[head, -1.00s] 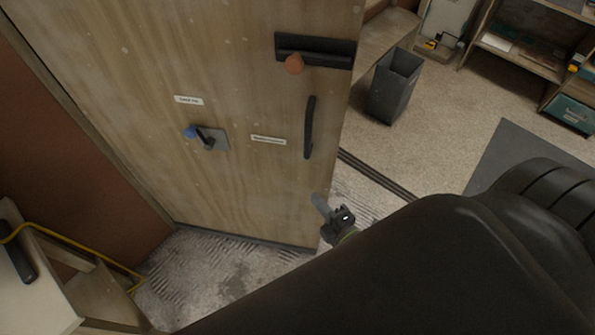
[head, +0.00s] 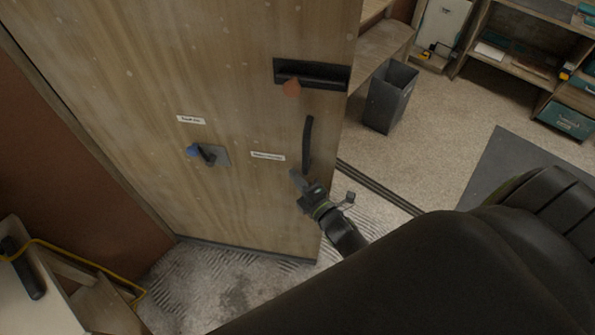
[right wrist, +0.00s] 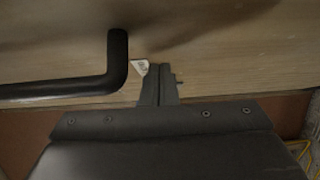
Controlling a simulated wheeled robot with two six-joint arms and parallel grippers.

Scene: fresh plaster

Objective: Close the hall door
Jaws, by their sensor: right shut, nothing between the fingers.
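The hall door (head: 130,60) is a tall pale wooden panel standing open at an angle in the head view. It has a black vertical pull handle (head: 308,145), a lever on a grey plate (head: 218,156) with a blue end, and a black slot plate (head: 312,74) with an orange tag. My right gripper (head: 296,178) is shut and empty, in front of the door just below the pull handle. In the right wrist view the gripper (right wrist: 160,70) points at the wood beside the black handle (right wrist: 90,88); I cannot tell whether it touches the door. My left gripper is not seen.
A dark bin (head: 390,97) and shelves (head: 520,65) stand beyond the doorway. A floor track (head: 380,187) crosses the threshold. A light bench (head: 50,290) with a yellow cable is at lower left. The speckled floor past the door is mostly clear.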

